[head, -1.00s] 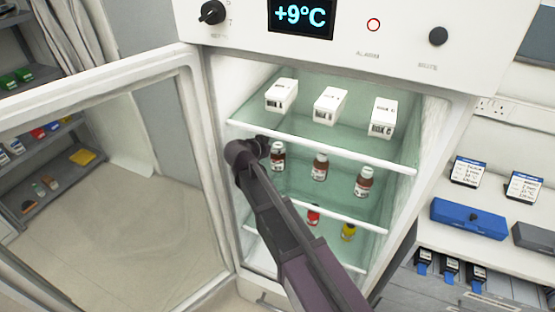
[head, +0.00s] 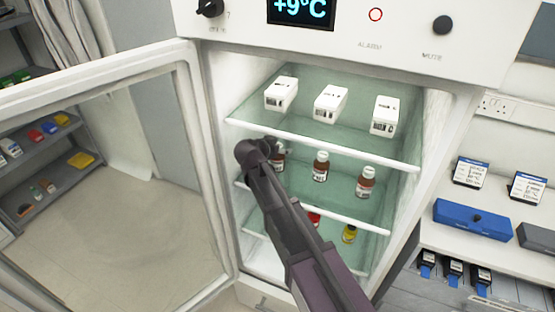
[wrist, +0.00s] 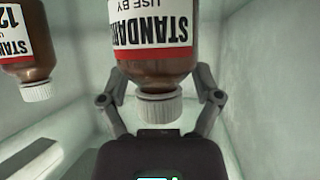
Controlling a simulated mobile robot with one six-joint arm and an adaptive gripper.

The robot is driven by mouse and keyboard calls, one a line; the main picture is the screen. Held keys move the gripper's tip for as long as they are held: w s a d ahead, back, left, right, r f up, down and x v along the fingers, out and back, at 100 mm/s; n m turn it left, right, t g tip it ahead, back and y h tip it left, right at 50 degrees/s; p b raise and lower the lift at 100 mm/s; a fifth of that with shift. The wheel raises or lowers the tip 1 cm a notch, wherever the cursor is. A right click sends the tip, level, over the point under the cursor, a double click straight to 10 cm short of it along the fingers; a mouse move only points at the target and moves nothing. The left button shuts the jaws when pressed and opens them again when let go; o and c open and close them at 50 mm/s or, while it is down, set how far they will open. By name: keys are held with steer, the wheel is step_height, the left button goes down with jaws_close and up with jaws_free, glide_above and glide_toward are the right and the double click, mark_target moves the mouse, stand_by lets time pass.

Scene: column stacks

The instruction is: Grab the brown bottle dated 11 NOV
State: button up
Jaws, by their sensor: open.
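Three brown bottles with white caps and white labels stand on the fridge's middle shelf: the left bottle (head: 279,161), the middle bottle (head: 320,168) and the right bottle (head: 366,184). My gripper (head: 268,152) is at the left bottle and partly hides it. In the wrist view, which is upside down, the open fingers (wrist: 161,80) are on either side of a brown bottle (wrist: 155,62). Its label reads STANDARD, USE BY; the date is out of frame. A second brown bottle (wrist: 30,72) at left shows "12", the rest cut off. Finger contact cannot be told.
White boxes (head: 330,103) stand on the glass shelf above, whose white front edge (head: 320,146) is close over the bottles. A red item (head: 314,219) and a yellow item (head: 349,233) are below. The open fridge door (head: 190,120) is at left.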

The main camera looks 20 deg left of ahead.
jaws_close()
steer(key=shift+r, duration=0.15)
stand_by(0.4)
steer(key=shift+r+p, duration=0.75)
steer(key=shift+p, duration=0.15)
steer(key=s+a, duration=0.2)
steer(key=s, duration=0.6)
steer(key=s+a, duration=0.2)
steer(key=s, duration=0.7)
steer(key=shift+s+a+f, duration=0.15)
steer(key=shift+s+a, duration=0.05)
steer(key=shift+a, duration=0.2)
